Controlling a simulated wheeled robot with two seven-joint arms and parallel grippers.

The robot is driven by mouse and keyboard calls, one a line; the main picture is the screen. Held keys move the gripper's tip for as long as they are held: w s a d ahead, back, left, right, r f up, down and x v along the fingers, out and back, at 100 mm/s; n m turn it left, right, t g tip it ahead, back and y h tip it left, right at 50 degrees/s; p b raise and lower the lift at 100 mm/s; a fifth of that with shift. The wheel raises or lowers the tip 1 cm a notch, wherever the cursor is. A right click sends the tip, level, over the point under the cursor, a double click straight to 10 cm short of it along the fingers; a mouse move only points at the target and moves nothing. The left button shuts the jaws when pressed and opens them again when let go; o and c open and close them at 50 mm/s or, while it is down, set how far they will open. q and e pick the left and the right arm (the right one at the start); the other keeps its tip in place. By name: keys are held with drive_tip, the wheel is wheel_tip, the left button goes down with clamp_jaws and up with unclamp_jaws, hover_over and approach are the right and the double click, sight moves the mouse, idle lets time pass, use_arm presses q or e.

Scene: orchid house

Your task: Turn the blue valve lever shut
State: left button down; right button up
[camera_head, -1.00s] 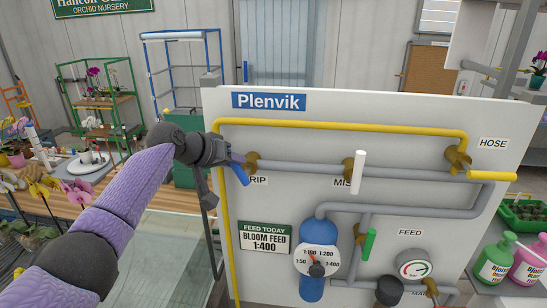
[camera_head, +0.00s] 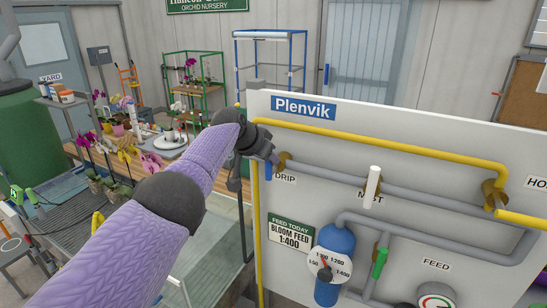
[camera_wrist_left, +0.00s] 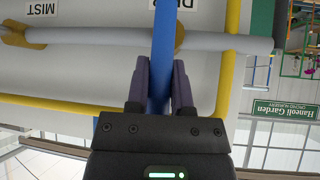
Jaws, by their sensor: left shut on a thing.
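The blue valve lever (camera_head: 268,172) is at the DRIP valve on the panel's left side. In the head view only a short piece shows below my left gripper (camera_head: 272,160); the rest is hidden by it. In the left wrist view, the blue lever (camera_wrist_left: 162,45) stands crosswise to the grey pipe, in front of the brass valve body (camera_wrist_left: 179,38). My left gripper (camera_wrist_left: 160,90) is shut on the lever, one finger on each side. The brass valve body also shows in the head view (camera_head: 285,160). My right gripper is not in view.
The Plenvik panel (camera_head: 420,130) also carries a white lever (camera_head: 372,186), a green lever (camera_head: 380,262) and a yellow lever (camera_head: 522,219). A yellow pipe (camera_head: 380,138) runs along its top and left side. A bench with orchids stands behind my left arm.

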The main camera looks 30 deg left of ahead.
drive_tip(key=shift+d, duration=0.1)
use_arm(q)
drive_tip(key=c, duration=0.5)
unclamp_jaws()
drive_tip(key=shift+w+d, duration=0.1)
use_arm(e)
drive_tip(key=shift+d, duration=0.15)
use_arm(q)
drive_tip(key=shift+s+r, duration=0.4)
drive_tip(key=shift+r, duration=0.05)
drive_tip(key=b+v, duration=0.2)
drive_tip(key=v, duration=0.6)
drive_tip(key=shift+s+r+b, duration=0.2)
drive_tip(key=shift+s+b, duration=0.15)
drive_tip(key=shift+b, duration=0.05)
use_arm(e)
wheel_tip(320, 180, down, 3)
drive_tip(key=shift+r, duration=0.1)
use_arm(q)
drive_tip(key=shift+f, duration=0.1)
